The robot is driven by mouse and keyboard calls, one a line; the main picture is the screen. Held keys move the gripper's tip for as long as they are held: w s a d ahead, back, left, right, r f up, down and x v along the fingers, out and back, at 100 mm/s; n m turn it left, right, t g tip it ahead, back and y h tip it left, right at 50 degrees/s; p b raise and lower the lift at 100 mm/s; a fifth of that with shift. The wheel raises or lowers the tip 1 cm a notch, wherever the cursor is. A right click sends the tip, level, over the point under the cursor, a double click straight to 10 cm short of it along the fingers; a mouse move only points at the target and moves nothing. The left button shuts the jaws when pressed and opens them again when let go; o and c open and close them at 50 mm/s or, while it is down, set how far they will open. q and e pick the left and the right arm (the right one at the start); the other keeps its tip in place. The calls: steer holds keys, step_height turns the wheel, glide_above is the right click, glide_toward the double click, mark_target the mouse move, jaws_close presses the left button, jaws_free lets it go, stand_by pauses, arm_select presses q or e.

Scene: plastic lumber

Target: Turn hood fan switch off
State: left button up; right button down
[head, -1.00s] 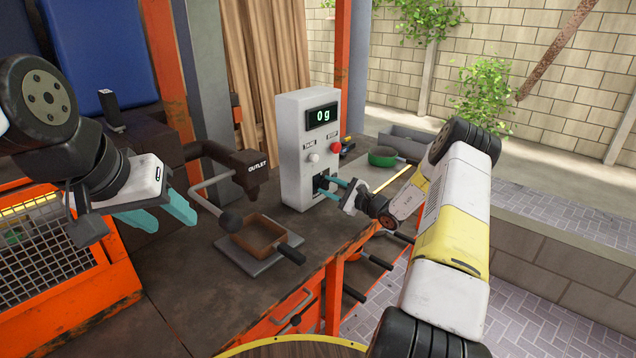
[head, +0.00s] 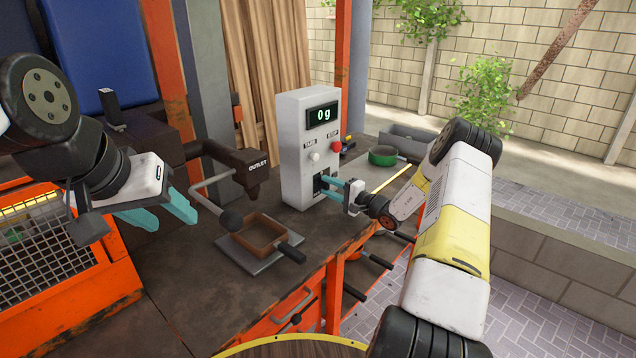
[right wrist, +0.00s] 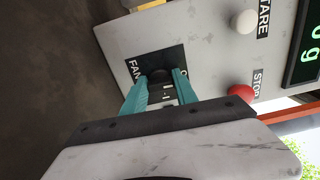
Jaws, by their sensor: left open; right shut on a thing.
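The white control box (head: 292,150) stands upright on the workbench, with a display reading 0 g. Low on its front is a black switch plate (right wrist: 150,62), partly lettered "FAN" in the right wrist view. The small dark fan switch (right wrist: 160,76) sits on that plate, between my right fingertips. My right gripper (head: 326,184) is shut on the switch; its teal fingers also show in the right wrist view (right wrist: 160,84). The fingers partly hide the switch, so its position is unclear. My left gripper (head: 172,214) is open and empty, left of the outlet arm.
Above the switch are a white TARE knob (head: 314,157) and a red STOP button (head: 336,147). A brown square pan (head: 262,236) sits on a grey plate left of the box. The dark outlet (head: 246,172) overhangs nearby. A green pan (head: 384,156) lies behind my right gripper.

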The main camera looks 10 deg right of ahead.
steer(key=shift+n, duration=0.3)
steer(key=c, duration=1)
jaws_free()
steer(key=shift+o, duration=0.2)
steer(key=v, duration=0.7)
steer(key=shift+s+d, duration=0.25)
steer(key=shift+s, duration=0.1)
